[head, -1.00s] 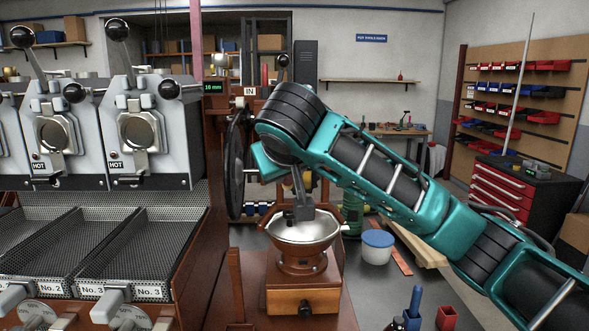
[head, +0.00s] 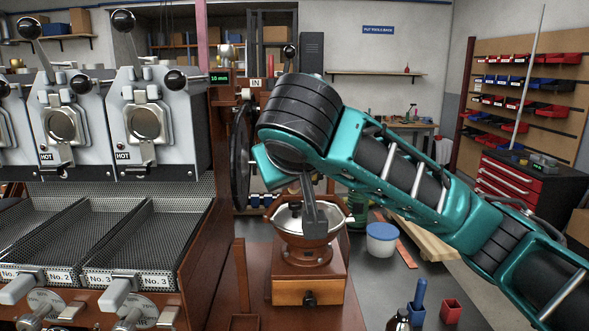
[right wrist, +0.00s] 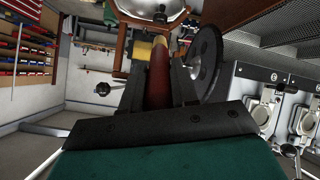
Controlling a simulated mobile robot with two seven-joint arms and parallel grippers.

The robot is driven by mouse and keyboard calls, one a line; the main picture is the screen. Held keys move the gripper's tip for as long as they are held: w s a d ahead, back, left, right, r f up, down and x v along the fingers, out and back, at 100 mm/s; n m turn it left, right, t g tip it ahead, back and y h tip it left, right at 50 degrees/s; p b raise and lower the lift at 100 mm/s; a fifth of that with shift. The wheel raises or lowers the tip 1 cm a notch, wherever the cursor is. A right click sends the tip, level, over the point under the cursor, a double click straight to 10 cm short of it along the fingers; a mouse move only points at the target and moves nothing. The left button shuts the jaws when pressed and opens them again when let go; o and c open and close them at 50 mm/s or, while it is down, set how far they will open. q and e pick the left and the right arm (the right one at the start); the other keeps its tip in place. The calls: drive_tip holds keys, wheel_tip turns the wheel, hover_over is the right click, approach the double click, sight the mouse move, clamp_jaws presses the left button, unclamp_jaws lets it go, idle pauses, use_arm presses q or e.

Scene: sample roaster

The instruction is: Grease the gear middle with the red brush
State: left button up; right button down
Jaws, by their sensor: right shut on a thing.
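My right gripper (head: 316,222) hangs below its teal wrist in the head view, in front of the hand mill's metal bowl (head: 288,220). In the right wrist view its dark fingers (right wrist: 157,78) are closed on a dark red handle, which I take for the red brush (right wrist: 158,90). The brush's far end is hard to make out. No gear shows clearly in the head view, where my arm covers that area. My left gripper is out of view.
A black flywheel (head: 241,158) stands left of my wrist. The mill's wooden box (head: 309,287) is below. A blue-lidded tub (head: 382,239), a blue cup (head: 416,314) with a blue handle and a red cup (head: 451,312) stand on the counter to the right.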

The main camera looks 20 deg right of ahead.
drive_tip(key=shift+s+a, duration=0.2)
drive_tip(key=shift+s, duration=0.5)
drive_tip(key=shift+s+a, duration=0.2)
drive_tip(key=shift+s, duration=0.5)
drive_tip(key=shift+w+d, duration=0.35)
drive_tip(key=shift+w, duration=0.9)
drive_tip(key=shift+w+d, duration=0.4)
drive_tip(key=shift+w, duration=0.8)
drive_tip(key=shift+w+d, duration=0.35)
drive_tip(key=shift+w, duration=0.9)
drive_tip(key=shift+w+d, duration=0.15)
drive_tip(key=shift+w, duration=0.55)
drive_tip(key=shift+d, duration=0.15)
